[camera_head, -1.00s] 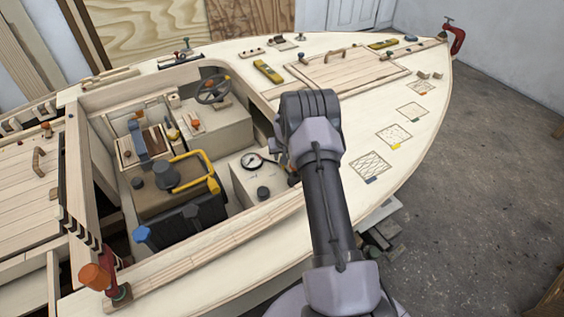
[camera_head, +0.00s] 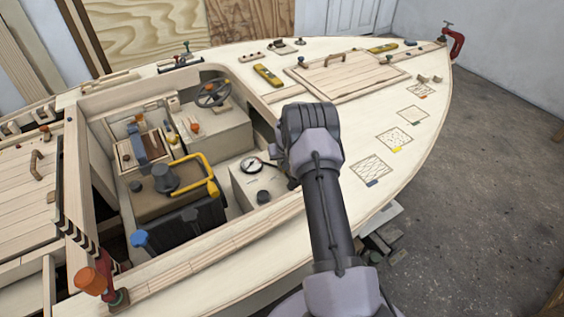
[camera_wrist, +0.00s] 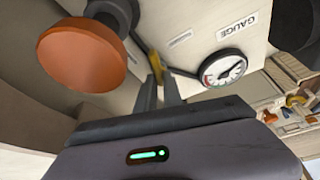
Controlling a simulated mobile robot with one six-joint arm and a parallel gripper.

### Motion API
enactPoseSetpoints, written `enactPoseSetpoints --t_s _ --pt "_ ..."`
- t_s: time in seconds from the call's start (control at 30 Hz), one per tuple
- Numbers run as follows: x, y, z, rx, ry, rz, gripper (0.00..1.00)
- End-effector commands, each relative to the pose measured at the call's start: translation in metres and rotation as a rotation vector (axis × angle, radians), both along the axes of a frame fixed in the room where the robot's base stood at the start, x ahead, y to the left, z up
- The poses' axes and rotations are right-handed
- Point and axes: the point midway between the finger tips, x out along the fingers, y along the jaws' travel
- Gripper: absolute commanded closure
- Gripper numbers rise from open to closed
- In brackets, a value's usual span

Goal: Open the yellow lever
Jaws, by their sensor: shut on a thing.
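The yellow lever (camera_wrist: 156,64) shows in the wrist view as a narrow yellow piece between the two dark fingertips, near the white gauge box. My gripper (camera_wrist: 160,78) is shut on it. Most of the lever is hidden by the fingers, so its angle is hard to tell. In the head view, my arm hides the lever and my fingertips, which are just right of the round gauge (camera_head: 252,165). The same gauge (camera_wrist: 224,68) is right of the fingers in the wrist view.
A large orange knob (camera_wrist: 82,55) is close on the left in the wrist view. A bent yellow handle (camera_head: 209,175) tops a black block in the cockpit, left of the gauge box. A steering wheel (camera_head: 213,93) stands farther back. The hull rim (camera_head: 225,237) lies below my arm.

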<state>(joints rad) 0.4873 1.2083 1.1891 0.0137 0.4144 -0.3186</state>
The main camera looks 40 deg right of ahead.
Motion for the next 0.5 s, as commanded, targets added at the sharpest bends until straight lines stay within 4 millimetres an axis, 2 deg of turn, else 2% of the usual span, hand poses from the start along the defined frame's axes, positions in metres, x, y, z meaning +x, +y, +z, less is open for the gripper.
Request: enactPoseSetpoints --t_s 0.13,0.4,0.43,0.5 --pt "0.0 -0.001 -0.0012 0.001 -0.002 0.062 1.0" --pt "0.0001 -0.001 -0.0001 -0.001 -0.002 0.071 1.0" --pt "0.0001 -0.001 0.0 -0.001 -0.002 0.071 0.85" --pt "0.0001 -0.001 0.0 -0.001 -0.002 0.071 0.72"
